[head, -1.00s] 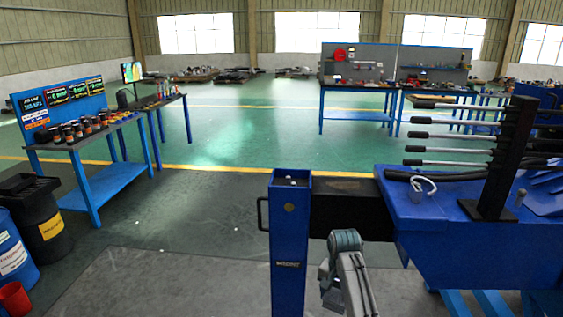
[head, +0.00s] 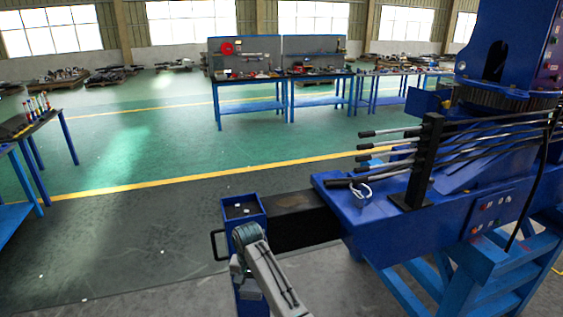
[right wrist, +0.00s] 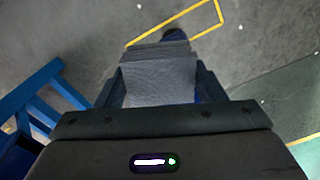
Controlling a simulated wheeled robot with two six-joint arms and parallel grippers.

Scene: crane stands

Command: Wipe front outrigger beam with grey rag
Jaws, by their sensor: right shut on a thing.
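The front outrigger beam (head: 292,222) is a dark bar reaching left from the blue crane base to a blue upright leg (head: 250,211) with a side handle. My right arm comes up from below, and its gripper (head: 243,276) is in front of the leg, hiding part of it. The fingertips are hard to make out in the head view. In the right wrist view a grey rag (right wrist: 162,82) is held ahead of the gripper, which is shut on it. I cannot tell whether the rag touches the beam or leg. My left gripper is not in view.
The crane base (head: 350,222) carries a row of black-handled levers (head: 395,150) and a light hook-shaped shackle (head: 361,193). It rests on a blue stand (head: 455,285). Blue workbenches (head: 255,84) stand far back.

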